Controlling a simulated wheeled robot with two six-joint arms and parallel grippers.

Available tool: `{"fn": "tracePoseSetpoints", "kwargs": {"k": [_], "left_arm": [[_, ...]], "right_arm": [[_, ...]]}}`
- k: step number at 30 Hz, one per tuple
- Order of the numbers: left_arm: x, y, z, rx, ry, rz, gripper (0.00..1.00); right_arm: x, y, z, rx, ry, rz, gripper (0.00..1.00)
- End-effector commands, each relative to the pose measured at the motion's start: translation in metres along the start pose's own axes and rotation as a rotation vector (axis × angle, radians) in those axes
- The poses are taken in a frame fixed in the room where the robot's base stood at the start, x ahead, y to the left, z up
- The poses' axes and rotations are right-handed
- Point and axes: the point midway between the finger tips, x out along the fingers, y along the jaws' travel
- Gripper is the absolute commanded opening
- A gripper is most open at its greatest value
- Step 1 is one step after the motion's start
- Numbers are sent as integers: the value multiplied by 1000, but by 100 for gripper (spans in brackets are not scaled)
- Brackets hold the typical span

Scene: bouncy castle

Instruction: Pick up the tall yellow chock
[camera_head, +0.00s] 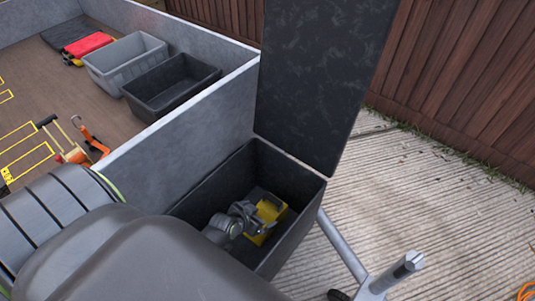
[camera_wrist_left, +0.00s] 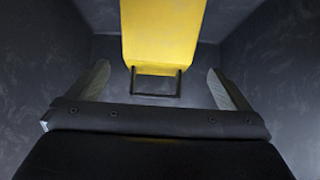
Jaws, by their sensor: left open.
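A yellow chock (camera_head: 269,214) is inside the open dark box, partly covered by my gripper in the head view. In the left wrist view the yellow chock (camera_wrist_left: 162,32) is ahead of the gripper, with a dark bar-like frame at its near end. My left gripper (camera_head: 250,212) reaches down into the box. In the left wrist view its fingers (camera_wrist_left: 160,82) are spread, one on each side of the dark frame, with nothing clamped. Whether a finger touches the chock cannot be told. My right gripper is not in view.
The dark box (camera_head: 297,230) has close walls around the gripper, and its raised lid (camera_head: 318,75) stands behind. A trailer bed to the left holds a grey crate (camera_head: 125,62), a black crate (camera_head: 172,86) and orange straps. Concrete (camera_head: 440,200) on the right is mostly clear.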

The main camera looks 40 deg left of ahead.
Motion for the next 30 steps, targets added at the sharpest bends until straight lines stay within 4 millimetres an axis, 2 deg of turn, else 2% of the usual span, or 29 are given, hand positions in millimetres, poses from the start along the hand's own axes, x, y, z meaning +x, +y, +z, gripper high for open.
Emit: {"fn": "tracePoseSetpoints", "kwargs": {"k": [1,6,14,24,30], "left_arm": [[10,0,0,0,0,1,100],[28,0,1,1,-1,0,100],[40,1,0,0,0,0,100],[80,3,2,1,-1,0,100],[86,3,1,0,0,-1,100]], "right_arm": [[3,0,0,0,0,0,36],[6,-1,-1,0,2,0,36],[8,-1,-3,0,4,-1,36],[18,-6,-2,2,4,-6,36],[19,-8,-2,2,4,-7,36]]}}
